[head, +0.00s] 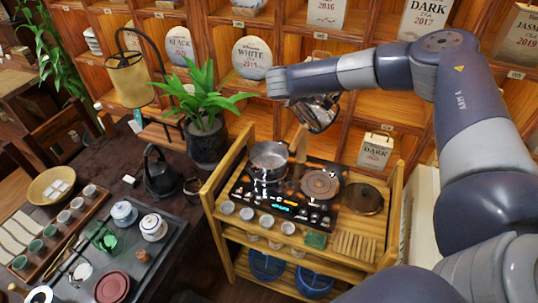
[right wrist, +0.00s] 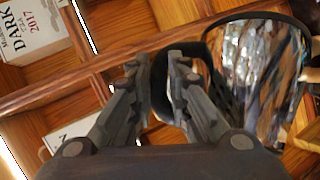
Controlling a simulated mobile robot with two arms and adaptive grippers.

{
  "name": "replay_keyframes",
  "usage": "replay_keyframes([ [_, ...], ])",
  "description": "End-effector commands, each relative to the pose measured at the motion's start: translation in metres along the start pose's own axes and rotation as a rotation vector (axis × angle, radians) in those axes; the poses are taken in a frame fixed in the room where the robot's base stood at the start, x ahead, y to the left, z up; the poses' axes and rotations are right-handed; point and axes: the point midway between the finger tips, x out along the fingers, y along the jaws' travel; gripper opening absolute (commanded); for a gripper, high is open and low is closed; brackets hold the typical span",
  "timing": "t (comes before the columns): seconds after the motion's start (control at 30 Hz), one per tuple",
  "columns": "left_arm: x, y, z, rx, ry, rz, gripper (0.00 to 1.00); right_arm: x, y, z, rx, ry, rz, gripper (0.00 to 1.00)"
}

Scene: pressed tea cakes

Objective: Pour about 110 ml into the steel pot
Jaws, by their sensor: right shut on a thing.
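The steel pot (head: 268,170) stands upright on the left part of the black cooktop (head: 298,192). Its open top faces up; I cannot make out the level inside. A clear jug (head: 318,114) with a dark handle hangs in the air behind and to the right of the pot, above cooktop height. It looks tilted; I see no stream from it. In the right wrist view, my right gripper (right wrist: 172,62) is shut on the dark handle, and the jug's clear body (right wrist: 258,75) is to the right. In the head view my wrist mostly hides these fingers. My left gripper is not in view.
The cooktop sits on a wooden cart (head: 215,190) with several small cups along its front. A potted plant (head: 205,125) and a black kettle (head: 160,172) stand left of it. Shelves with tea cakes (head: 251,58) rise close behind. My right arm spans the upper right.

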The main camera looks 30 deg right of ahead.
Motion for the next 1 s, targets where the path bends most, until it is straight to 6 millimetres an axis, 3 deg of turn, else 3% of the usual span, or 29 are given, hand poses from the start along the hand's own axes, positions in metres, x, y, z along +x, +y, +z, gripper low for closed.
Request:
replay_keyframes([
  [0.4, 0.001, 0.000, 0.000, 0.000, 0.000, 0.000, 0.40, 0.009, 0.005, 0.013, 0.155, 0.039, -0.125, 0.00],
  [1.0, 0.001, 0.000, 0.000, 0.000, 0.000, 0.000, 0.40, 0.010, 0.006, 0.014, 0.169, 0.044, -0.137, 0.00],
])
